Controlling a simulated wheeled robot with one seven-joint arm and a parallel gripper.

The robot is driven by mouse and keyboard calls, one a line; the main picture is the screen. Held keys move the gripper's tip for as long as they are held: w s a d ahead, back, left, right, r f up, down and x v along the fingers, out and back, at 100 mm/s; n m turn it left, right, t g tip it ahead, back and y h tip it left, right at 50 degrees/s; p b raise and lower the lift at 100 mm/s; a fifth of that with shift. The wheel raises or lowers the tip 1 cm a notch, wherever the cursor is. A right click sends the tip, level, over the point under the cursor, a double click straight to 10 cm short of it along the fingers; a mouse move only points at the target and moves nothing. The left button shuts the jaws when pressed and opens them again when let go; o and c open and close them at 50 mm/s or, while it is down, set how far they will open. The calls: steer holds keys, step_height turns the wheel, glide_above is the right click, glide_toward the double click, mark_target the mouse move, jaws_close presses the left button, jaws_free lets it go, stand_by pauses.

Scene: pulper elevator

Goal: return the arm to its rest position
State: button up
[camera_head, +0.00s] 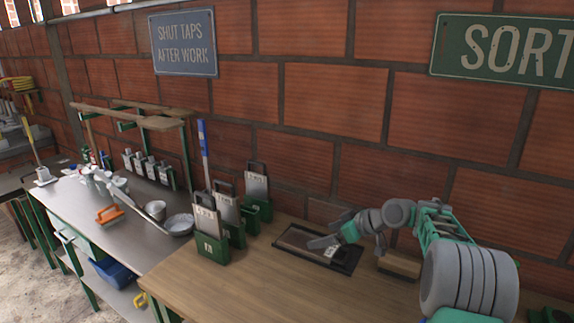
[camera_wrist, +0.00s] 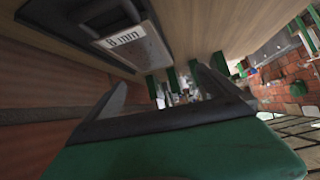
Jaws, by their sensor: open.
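My gripper (camera_head: 328,241) is at the end of my arm, over the wooden bench on the right in the head view. In the wrist view its two fingers (camera_wrist: 162,86) are spread apart with nothing between them. A metal plate with a handle and a label that seems to read "8 mm" (camera_wrist: 137,45) lies in a dark tray just beyond the fingers. In the head view the dark tray (camera_head: 347,264) is under and beside my gripper, which partly hides it. I cannot tell from these views how high the fingers are above the tray.
Several handled plates stand in green holders (camera_head: 211,249) left of the tray. A wooden block (camera_head: 399,264) lies under my arm. A brick wall (camera_head: 300,180) rises close behind. A steel table (camera_head: 130,235) with pans and an orange tool (camera_head: 109,213) is on the left. The front bench top is clear.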

steer(key=s+a+r+m+g+h, duration=0.1)
steer(key=s+a+r+m+h, duration=0.25)
steer(key=s, duration=0.55)
steer(key=s+d+f+m+g+h, duration=0.1)
steer(key=s+f+m+h, duration=0.1)
steer(key=s, duration=1.1)
steer(key=s+d+f+m+g+h+p, duration=0.1)
steer(key=s+f+m+h, duration=0.1)
steer(key=s, duration=1)
steer(key=shift+s+m, duration=0.35)
steer(key=shift+m, duration=0.4)
steer(key=shift+d+f+h, duration=0.1)
steer(key=shift+h, duration=0.15)
